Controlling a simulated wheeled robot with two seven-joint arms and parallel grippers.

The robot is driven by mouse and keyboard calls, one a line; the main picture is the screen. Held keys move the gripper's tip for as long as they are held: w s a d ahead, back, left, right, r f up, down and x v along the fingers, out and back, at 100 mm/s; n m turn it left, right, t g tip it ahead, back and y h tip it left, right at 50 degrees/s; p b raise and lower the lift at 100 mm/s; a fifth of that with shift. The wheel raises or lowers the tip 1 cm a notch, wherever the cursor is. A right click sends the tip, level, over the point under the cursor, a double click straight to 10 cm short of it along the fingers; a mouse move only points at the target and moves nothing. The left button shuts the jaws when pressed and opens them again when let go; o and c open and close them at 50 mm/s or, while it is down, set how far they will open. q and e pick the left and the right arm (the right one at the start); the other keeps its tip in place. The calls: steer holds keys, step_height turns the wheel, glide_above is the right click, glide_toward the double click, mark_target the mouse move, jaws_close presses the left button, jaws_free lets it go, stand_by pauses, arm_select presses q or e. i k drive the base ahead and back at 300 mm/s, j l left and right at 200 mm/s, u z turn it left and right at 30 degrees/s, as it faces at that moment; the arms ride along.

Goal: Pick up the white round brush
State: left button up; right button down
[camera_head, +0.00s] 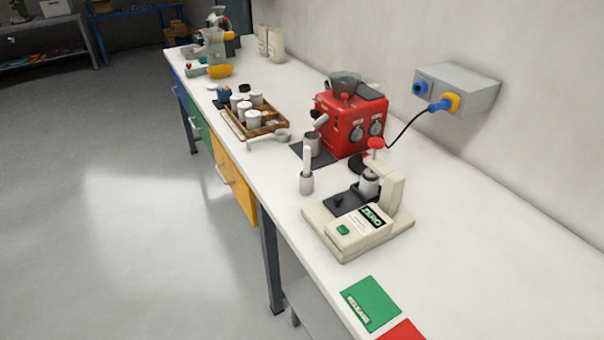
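A slim white upright piece (307,161), which looks like the handle of the white round brush, stands on the white bench near its front edge. Its lower end is a wider grey cylinder (306,184); I cannot tell whether this is part of the brush or a holder around it. It stands just left of the beige device with a green button (347,228) and in front of a grey metal cup (312,145). Neither of my grippers is in view.
A red machine (342,122) stands behind, with a cable to the grey wall box (458,88). A wooden tray (237,128) of white containers and a scoop (283,134) lie farther left. A green card (371,304) lies in front.

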mark_target(307, 150)
steer(key=j, duration=2)
